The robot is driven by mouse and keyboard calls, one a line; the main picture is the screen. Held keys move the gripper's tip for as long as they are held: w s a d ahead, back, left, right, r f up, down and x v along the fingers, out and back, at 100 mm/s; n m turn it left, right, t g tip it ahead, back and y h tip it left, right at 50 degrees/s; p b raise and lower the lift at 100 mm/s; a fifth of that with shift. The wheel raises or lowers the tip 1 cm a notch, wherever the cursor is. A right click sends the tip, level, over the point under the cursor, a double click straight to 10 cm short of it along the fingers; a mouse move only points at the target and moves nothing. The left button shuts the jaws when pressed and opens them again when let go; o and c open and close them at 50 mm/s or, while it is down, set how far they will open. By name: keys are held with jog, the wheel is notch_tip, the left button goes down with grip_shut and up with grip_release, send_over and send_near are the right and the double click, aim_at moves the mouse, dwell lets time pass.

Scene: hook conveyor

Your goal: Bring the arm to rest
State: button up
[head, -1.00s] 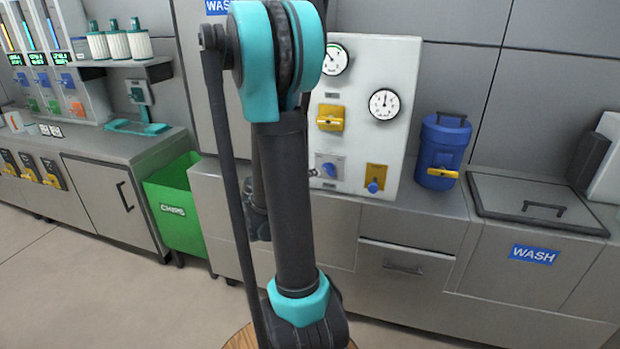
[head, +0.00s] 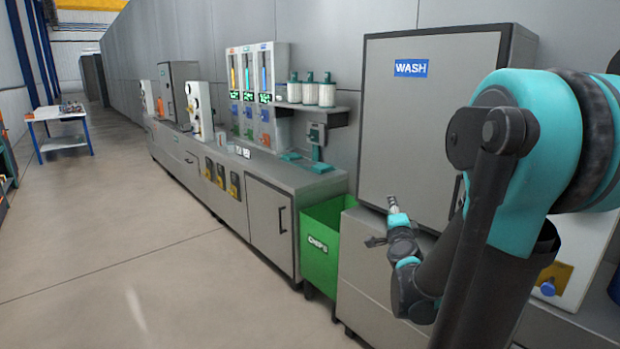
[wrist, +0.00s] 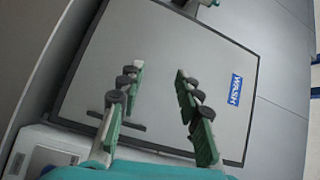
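My gripper (wrist: 160,71) is open and empty in the wrist view, with its two green-padded fingers well apart. Nothing lies between them. Behind the fingers is the grey door of the wash cabinet (wrist: 200,45). In the head view the wash cabinet (head: 420,130) stands right of centre with a blue WASH label. My arm, teal and dark grey, fills the right side there and bends back up in front of the cabinet's lower part. The far end of the arm is small there, so its finger opening is unclear. I cannot tell whether it touches the cabinet.
A green chips bin (head: 320,245) stands left of the cabinet. A grey counter (head: 265,178) runs away to the left, with dispensers (head: 257,75) and white canisters (head: 310,92) above. A white table (head: 58,113) stands far left. The floor (head: 130,230) at left is clear.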

jog(key=s+a+f+n+g+y, duration=0.65)
jog(key=s+a+f+n, duration=0.25)
jog(key=a+f+n, duration=0.3)
jog(key=s+d+f+n+g+h, duration=0.2)
jog(key=s+d+f+g, duration=0.1)
jog(key=s+f, duration=0.2)
jog(key=s+d+f+n+g+h, duration=0.2)
jog(key=s+d+f+n+g, duration=0.1)
jog(key=s, duration=0.6)
notch_tip(320, 180, down, 2)
jog(key=shift+s+d+g, duration=0.15)
jog(key=shift+g, duration=0.5)
jog(key=shift+d, duration=0.1)
